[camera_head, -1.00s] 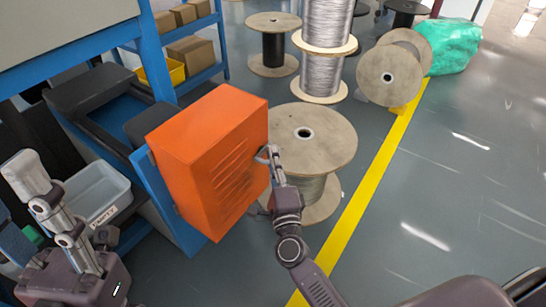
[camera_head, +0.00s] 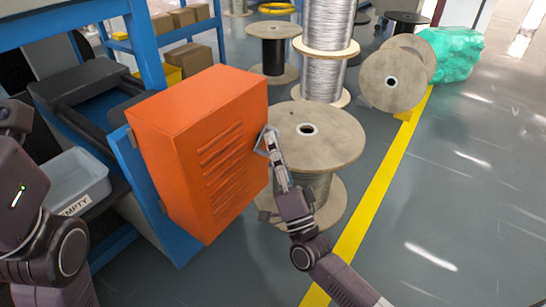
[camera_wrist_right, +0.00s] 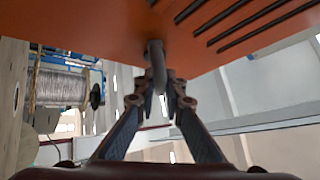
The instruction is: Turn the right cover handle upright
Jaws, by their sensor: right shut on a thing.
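The orange cover (camera_head: 195,145) is a slatted box on the blue machine frame. Its right side faces the wooden spool. My right gripper (camera_head: 270,145) is at the right edge of the cover, near the upper part of that side. In the right wrist view, a short grey handle (camera_wrist_right: 156,60) sticks out from the underside of the orange surface as pictured. The fingers of the right gripper (camera_wrist_right: 160,100) are closed around its end. The handle's exact tilt is hard to tell. Only links of my left arm show at the left edge; its gripper is out of frame.
A wooden spool (camera_head: 330,140) stands just right of the cover, close to my right arm. A grey bin (camera_head: 75,182) marked EMPTY sits at left. Spools of wire stand behind. The floor right of the yellow line (camera_head: 375,210) is mostly clear.

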